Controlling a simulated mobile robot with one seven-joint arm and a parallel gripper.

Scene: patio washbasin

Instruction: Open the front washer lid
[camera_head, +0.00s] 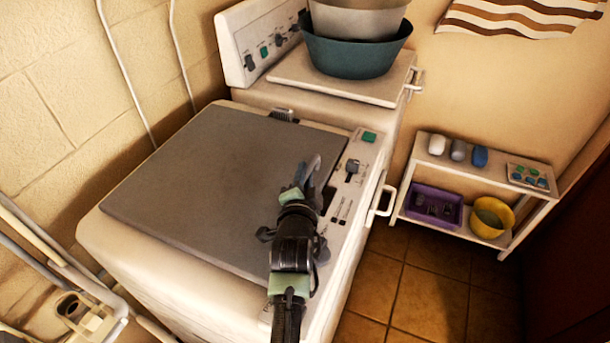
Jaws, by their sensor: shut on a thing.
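The front washer (150,270) is a white top-loading machine in the middle of the head view. Its flat grey lid (215,175) lies level on top and looks closed. My gripper (308,178) is over the lid's right edge, beside the control strip (350,190). It is shut at that edge, and the lid's edge seems to be between its fingers. My own wrist hides part of the lid's near right side and the exact contact.
Behind stands a second white machine (390,88) with a teal basin (345,58) on it. A white shelf (430,158) with a purple crate (435,207) and yellow bucket (492,216) stands at right. A block wall (60,90) borders the left. Tiled floor is clear at lower right.

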